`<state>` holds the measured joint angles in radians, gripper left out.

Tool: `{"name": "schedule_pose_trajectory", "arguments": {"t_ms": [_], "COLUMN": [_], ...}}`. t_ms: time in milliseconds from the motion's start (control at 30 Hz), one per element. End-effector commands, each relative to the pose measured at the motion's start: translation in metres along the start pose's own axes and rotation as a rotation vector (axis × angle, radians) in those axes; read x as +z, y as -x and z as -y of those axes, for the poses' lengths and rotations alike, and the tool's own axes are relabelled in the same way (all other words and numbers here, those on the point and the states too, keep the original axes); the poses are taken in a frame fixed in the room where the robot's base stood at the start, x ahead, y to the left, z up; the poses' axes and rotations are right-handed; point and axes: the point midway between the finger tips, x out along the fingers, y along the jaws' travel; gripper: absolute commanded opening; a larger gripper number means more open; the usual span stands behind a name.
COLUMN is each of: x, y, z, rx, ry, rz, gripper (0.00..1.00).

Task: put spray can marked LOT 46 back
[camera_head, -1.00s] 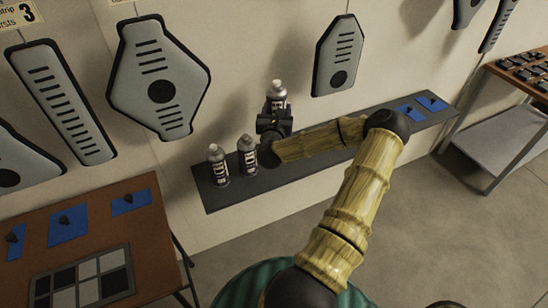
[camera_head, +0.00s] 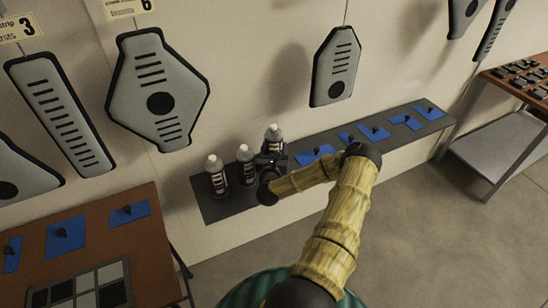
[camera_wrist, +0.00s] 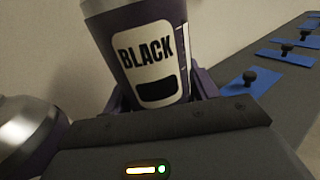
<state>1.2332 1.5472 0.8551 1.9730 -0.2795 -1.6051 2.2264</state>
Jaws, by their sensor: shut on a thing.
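My gripper (camera_head: 268,162) is shut on a spray can (camera_head: 274,136) at the right end of a row of three cans on the grey shelf. In the wrist view the held can (camera_wrist: 152,50) carries a white label reading "BLACK"; no lot number is legible. The held can looks upright in the head view; its base is hidden, so I cannot tell whether it touches the shelf. Two other spray cans, the middle one (camera_head: 246,165) and the left one (camera_head: 216,175), stand upright on the shelf to its left.
The grey shelf (camera_head: 232,204) runs along the wall, with several blue pads with black knobs (camera_head: 374,132) right of the cans. Grey slotted panels (camera_head: 157,90) hang above. A brown table (camera_head: 150,240) stands at left, another table at far right.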

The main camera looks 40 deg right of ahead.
Motion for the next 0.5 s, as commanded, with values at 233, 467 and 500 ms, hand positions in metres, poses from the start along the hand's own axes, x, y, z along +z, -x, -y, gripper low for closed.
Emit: {"name": "schedule_pose_trajectory", "arguments": {"t_ms": [233,467,500], "x": [-0.028,-0.044,-0.044], "y": [0.000,0.000,0.000], "z": [-0.001,0.000,0.000], "rx": [0.000,0.000,0.000], "ry": [0.001,0.000,0.000], "rz": [0.000,0.002,0.002], "gripper": [0.18,0.18,0.18]}}
